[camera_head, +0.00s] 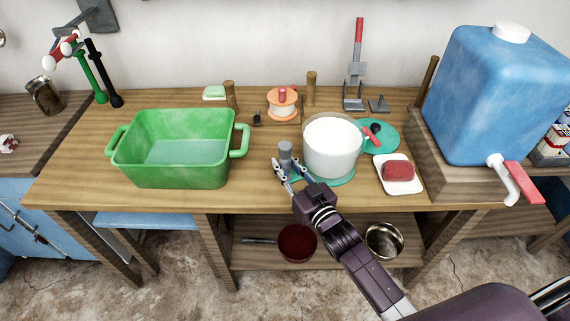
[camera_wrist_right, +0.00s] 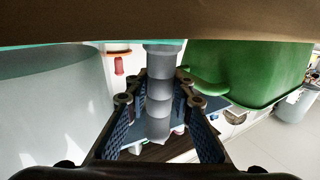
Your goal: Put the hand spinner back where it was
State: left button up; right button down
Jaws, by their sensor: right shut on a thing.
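The likely hand spinner is a white drum (camera_head: 332,146) on a teal base (camera_head: 335,180), with a red handle at its right side. A grey stepped post (camera_head: 285,150) stands upright at the base's left edge and seems joined to it. My right gripper (camera_head: 283,172) is shut on this post, its fingers on either side. In the upside-down right wrist view the post (camera_wrist_right: 158,105) stands between the pads, and the drum (camera_wrist_right: 50,105) is at the left. The drum rests at the counter's front, right of centre. My left gripper is not in view.
A green tub (camera_head: 178,179) is left of the gripper. A red sponge on a white dish (camera_head: 414,187) and a blue water tank (camera_head: 490,95) are to the right. An orange reel (camera_head: 282,106) stands behind.

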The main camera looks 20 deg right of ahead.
jog(key=shift+f, duration=0.1)
jog(key=c, duration=2)
grip_release()
jog(key=o, duration=0.3)
jog(key=b+v, duration=0.1)
jog(key=v, duration=1.1)
jog(key=shift+s, duration=0.1)
